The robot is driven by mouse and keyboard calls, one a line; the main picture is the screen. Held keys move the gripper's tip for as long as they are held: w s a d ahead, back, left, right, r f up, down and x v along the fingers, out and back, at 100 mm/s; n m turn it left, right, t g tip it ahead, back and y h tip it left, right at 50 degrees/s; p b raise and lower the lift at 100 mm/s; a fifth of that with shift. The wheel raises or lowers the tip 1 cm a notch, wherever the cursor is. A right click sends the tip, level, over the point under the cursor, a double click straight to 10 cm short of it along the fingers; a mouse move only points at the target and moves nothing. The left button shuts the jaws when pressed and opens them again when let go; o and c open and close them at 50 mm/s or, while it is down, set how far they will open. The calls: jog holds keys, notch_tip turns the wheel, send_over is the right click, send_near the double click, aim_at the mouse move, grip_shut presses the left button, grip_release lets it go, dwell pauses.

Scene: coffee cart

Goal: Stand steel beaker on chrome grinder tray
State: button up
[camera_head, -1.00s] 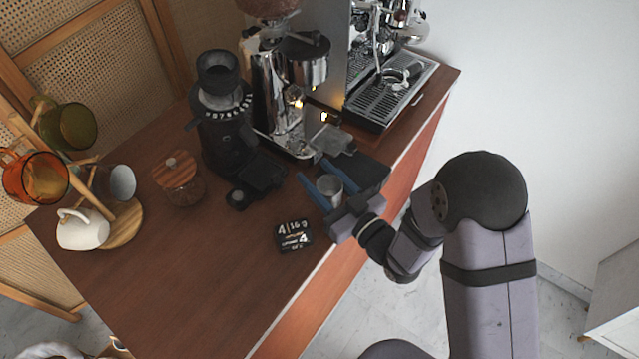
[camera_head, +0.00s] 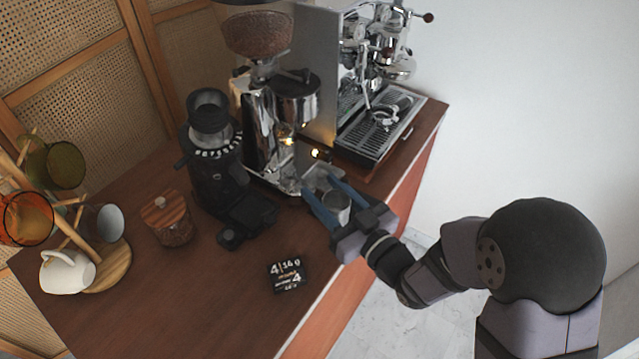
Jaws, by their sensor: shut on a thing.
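The steel beaker (camera_head: 337,207) is a small grey metal cup, upright or nearly so. My gripper (camera_head: 320,187) has its two blue fingers on either side of it and is shut on it. The chrome grinder (camera_head: 266,125) stands behind and to the left of my gripper. Its tray (camera_head: 284,182) is at its foot, just beyond the left fingertip. The beaker is in front and to the right of this tray. The fingers hide part of the beaker and some of the tray area, and I cannot tell the beaker's height above the counter.
A black grinder (camera_head: 215,160) stands left of the chrome one. A black scale (camera_head: 287,274) lies in front, and a wooden-lidded jar (camera_head: 170,220) is to the left. The espresso machine (camera_head: 375,120) is at the back right. The counter's front left is largely clear.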

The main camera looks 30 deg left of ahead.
jog(key=w+d+m+t+h+b, duration=0.2)
jog(key=w+d+t+b, duration=0.15)
jog(key=w+d, duration=0.65)
jog(key=n+g+y+p, duration=0.2)
jog(key=n+g+p, duration=0.1)
jog(key=g, duration=0.2)
send_over(314, 169)
jog(key=shift+a+r, duration=0.1)
jog(key=shift+r, duration=0.1)
jog(key=shift+f+p, duration=0.8)
jog(key=shift+f, duration=0.95)
jog(key=shift+f, duration=0.15)
jog(key=o, duration=1.1)
